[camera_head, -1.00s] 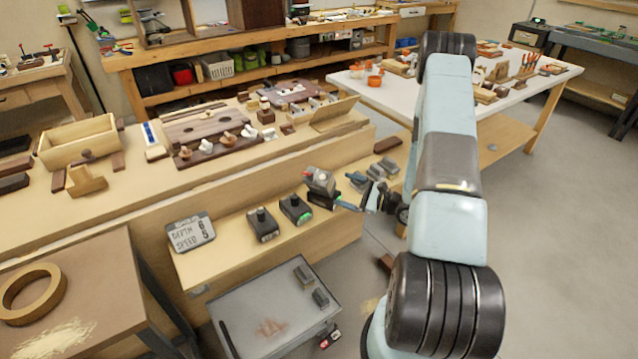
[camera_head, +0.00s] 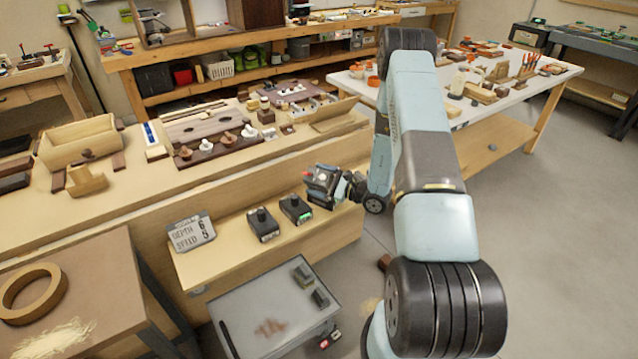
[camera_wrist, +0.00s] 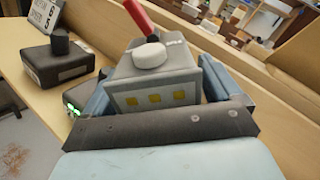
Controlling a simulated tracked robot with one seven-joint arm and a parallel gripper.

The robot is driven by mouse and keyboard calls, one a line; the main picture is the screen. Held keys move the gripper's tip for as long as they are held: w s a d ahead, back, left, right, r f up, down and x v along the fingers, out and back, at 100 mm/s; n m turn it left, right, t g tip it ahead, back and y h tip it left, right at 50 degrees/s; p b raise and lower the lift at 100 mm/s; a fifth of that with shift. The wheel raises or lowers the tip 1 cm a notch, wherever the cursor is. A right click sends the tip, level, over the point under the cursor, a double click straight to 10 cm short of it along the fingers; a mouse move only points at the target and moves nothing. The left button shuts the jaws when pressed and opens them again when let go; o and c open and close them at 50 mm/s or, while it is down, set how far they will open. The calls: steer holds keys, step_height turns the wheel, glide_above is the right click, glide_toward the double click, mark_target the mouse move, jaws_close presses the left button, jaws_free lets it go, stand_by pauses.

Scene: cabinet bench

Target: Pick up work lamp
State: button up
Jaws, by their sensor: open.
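A grey box with yellow squares on its face, a white knob and a red part on top looks like the work lamp (camera_wrist: 150,92). In the head view the work lamp (camera_head: 319,181) sits near the right end of the low wooden shelf, partly hidden by my gripper. My gripper (camera_head: 336,188) reaches it from the right. In the wrist view the blue fingers of my gripper (camera_wrist: 153,88) are open, one on each side of the lamp. I cannot tell whether either finger touches it. The lamp's lower part is hidden behind the gripper.
Two dark boxes with knobs (camera_head: 263,224) (camera_head: 296,208) stand left of the lamp on the shelf (camera_head: 235,255). A depth and speed sign (camera_head: 191,232) stands further left. The higher bench (camera_head: 230,185) rises behind. A grey cart (camera_head: 250,315) stands in front, below.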

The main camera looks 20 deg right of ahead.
steer(key=shift+c, duration=0.3)
steer(key=c, duration=1.4)
steer(key=shift+r, duration=0.1)
